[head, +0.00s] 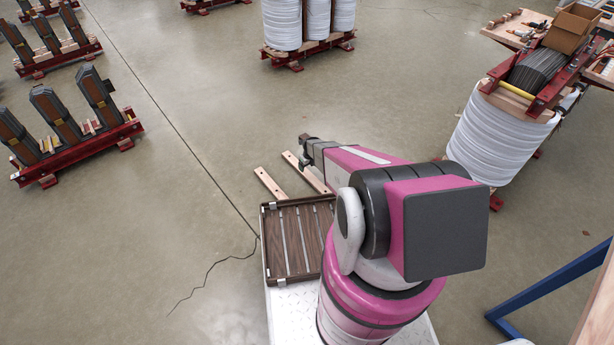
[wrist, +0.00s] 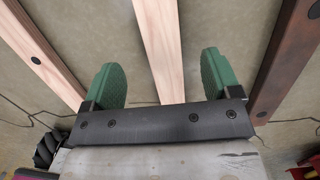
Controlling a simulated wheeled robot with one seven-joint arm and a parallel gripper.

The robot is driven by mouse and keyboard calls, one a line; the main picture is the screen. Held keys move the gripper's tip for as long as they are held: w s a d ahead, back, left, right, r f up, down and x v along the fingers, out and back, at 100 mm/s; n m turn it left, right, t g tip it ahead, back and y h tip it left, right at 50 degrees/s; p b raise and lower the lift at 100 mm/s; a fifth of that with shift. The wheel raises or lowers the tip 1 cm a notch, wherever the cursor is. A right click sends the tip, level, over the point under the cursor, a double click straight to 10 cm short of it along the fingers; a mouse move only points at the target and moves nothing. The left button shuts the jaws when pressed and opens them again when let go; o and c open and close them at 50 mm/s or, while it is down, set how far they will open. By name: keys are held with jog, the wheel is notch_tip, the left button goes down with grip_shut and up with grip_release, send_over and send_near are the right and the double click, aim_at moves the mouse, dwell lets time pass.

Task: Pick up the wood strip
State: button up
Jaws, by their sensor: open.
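A pale wood strip (wrist: 160,45) runs lengthwise through the middle of the wrist view. It appears between the two green fingers of my gripper (wrist: 163,78), with a gap on each side. My gripper is open and holds nothing; I cannot tell how far above the strip the fingertips are. Another pale strip (wrist: 42,52) with dark holes lies to the left, and a darker brown one (wrist: 288,65) to the right. In the head view, two pale strips (head: 268,184) (head: 307,172) lie by the tray, partly below my arm's end (head: 306,150).
A brown slatted tray (head: 267,245) sits on my white base, left of the arm. Red-framed racks (head: 85,148) stand at the left. White wound coils stand at the back (head: 282,25) and right (head: 495,140). A blue bar (head: 545,280) is at lower right.

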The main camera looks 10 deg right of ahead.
aim_at(307, 173)
jog(key=f, duration=0.5)
jog(key=w+f, duration=0.1)
jog(key=f, duration=0.1)
jog(key=shift+a+f, duration=0.2)
jog(key=shift+f, duration=0.05)
jog(key=shift+s, duration=0.1)
jog(key=shift+c, duration=0.3)
jog(key=shift+r, duration=0.1)
jog(key=c, duration=1.2)
jog(key=shift+c, duration=0.2)
jog(key=shift+r, duration=0.1)
